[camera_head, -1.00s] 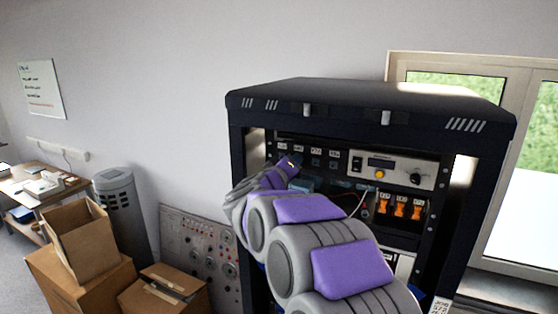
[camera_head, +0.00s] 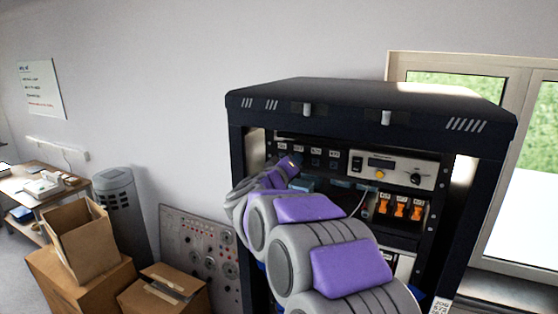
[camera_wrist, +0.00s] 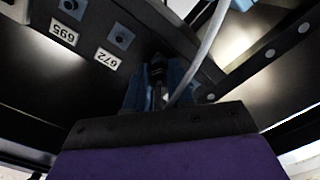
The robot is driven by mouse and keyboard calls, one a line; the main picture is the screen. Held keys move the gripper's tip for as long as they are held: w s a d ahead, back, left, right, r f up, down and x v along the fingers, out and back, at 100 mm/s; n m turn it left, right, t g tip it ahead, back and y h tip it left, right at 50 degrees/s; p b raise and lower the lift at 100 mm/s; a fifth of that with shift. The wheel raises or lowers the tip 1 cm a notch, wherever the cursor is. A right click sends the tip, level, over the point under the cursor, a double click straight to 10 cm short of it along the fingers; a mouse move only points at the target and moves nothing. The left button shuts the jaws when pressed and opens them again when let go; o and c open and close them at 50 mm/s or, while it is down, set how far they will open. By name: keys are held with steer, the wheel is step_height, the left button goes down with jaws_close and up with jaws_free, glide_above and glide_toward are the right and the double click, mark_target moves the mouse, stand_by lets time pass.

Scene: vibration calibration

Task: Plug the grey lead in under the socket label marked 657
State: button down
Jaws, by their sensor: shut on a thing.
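In the wrist view my gripper (camera_wrist: 160,85) has blue fingers shut on a dark plug (camera_wrist: 157,72). A grey lead (camera_wrist: 205,48) runs up past the fingers. Two panel sockets show to the left, with upside-down labels 695 (camera_wrist: 64,32) and 672 (camera_wrist: 107,59); the gripper is to the right of 672. In the head view a row of labelled sockets (camera_head: 316,163) sits at the rack's upper left. My gripper covers the sockets under the two left labels (camera_head: 299,149). I cannot read 657 on any label, nor tell whether the plug is in a socket.
The black rack (camera_head: 370,100) surrounds the panel. Cardboard boxes (camera_head: 80,240) and a grey panel (camera_head: 200,245) stand at left.

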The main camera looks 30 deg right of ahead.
steer(key=shift+r, duration=0.1)
steer(key=shift+m+b, duration=0.55)
steer(key=shift+m, duration=0.75)
steer(key=shift+m, duration=0.7)
steer(key=shift+m+b, duration=1.05)
steer(key=shift+m, duration=0.45)
steer(key=shift+s+m+b, duration=0.1)
steer(key=shift+m+b, duration=1.1)
steer(key=shift+m, duration=1)
steer(key=shift+m, duration=0.5)
steer(key=shift+m+b, duration=0.3)
steer(key=shift+m, duration=0.3)
steer(key=c, duration=0.9)
jaws_free()
steer(key=shift+d, duration=0.1)
